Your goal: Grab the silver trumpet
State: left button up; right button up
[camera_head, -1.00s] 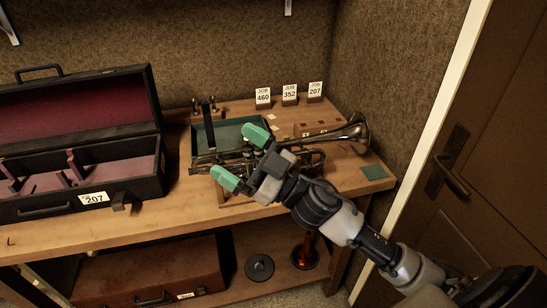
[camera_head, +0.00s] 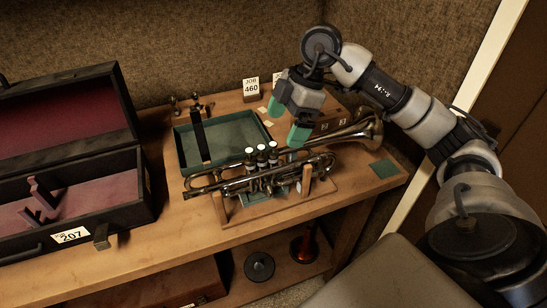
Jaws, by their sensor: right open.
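The silver trumpet (camera_head: 322,140) lies on a wooden stand (camera_head: 283,205) on the workbench, its bell to the right and its white-topped valves near the middle. My right gripper (camera_head: 287,121) is open with green fingertips pointing down. It is above and behind the trumpet's middle, to the right of the valves. Nothing is between its fingers that I can see. Whether the nearer fingertip touches the trumpet, I cannot tell. My left gripper is not in view.
A green-lined tray (camera_head: 184,150) sits behind the trumpet. An open black case (camera_head: 125,190) tagged 207 stands at the left. A job 460 card (camera_head: 251,87) stands at the back. A green pad (camera_head: 384,169) lies at the right. The bench front (camera_head: 200,225) is clear.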

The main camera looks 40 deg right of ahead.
aim_at(276, 151)
jog(key=x, duration=0.3)
jog(key=shift+s+a, duration=0.1)
jog(key=shift+s, duration=0.15)
jog(key=shift+w+a+f, duration=0.1)
jog(key=shift+w+f, duration=0.05)
jog(key=shift+f, duration=0.2)
jog(key=p+x, duration=0.1)
jog(key=x, duration=0.2)
jog(key=shift+s+a+f, duration=0.1)
jog(key=shift+s+f, duration=0.1)
jog(key=shift+f, duration=0.05)
jog(key=shift+a+f+p, duration=0.1)
jog(key=shift+f+p, duration=0.2)
jog(key=shift+f, duration=0.05)
jog(key=shift+w+f, duration=0.1)
jog(key=shift+f, duration=0.1)
jog(key=shift+c, duration=0.8)
jog(key=c, duration=1)
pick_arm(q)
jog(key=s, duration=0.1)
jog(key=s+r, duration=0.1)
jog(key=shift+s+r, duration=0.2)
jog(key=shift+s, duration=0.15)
pick_arm(e)
jog(key=shift+r, duration=0.1)
jog(key=shift+c, duration=0.8)
